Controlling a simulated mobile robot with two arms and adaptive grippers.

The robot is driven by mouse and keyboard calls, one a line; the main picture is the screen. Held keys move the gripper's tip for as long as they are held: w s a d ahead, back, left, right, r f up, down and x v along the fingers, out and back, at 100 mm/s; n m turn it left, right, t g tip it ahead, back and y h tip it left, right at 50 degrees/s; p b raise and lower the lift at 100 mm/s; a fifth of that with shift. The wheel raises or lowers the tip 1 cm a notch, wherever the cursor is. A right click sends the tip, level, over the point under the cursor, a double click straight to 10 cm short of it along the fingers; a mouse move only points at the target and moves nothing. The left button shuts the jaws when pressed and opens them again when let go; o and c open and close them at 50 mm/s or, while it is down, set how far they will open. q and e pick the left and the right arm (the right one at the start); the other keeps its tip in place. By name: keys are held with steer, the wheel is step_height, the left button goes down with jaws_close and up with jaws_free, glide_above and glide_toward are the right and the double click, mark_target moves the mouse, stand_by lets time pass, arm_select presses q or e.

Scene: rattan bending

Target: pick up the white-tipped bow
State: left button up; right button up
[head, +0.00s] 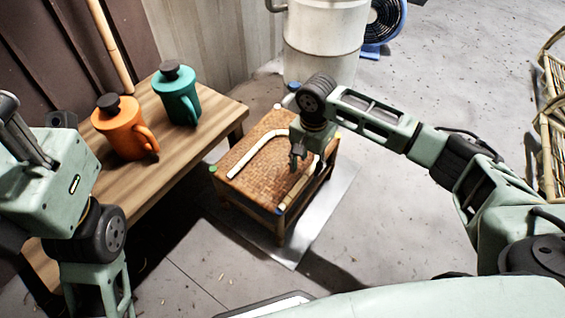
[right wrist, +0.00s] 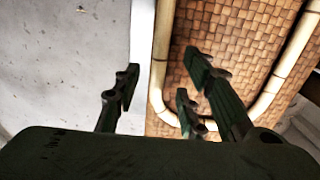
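A pale bent rattan bow (head: 246,161) lies on a woven-topped stool (head: 256,182); its left leg looks whitish and its other leg is tan. My right gripper (head: 298,160) is over the stool and hides part of the bend. In the right wrist view, the bow (right wrist: 270,97) forms a U on the weave. There the gripper (right wrist: 160,88) is open, its fingers apart with nothing held between them; I cannot tell if they touch the bow. My left gripper (head: 24,132) is at the left edge, close to the camera, its fingers unclear.
A wooden bench (head: 160,150) at left holds an orange mug (head: 122,133) and a teal mug (head: 176,97). A white drum (head: 322,45) and a blue fan (head: 385,20) stand behind. Rattan frames (head: 552,120) stand far right. The floor between is mostly clear.

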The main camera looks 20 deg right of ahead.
steer(key=shift+f+b, duration=0.75)
steer(key=shift+f, duration=0.7)
steer(key=shift+c, duration=0.3)
jaws_close()
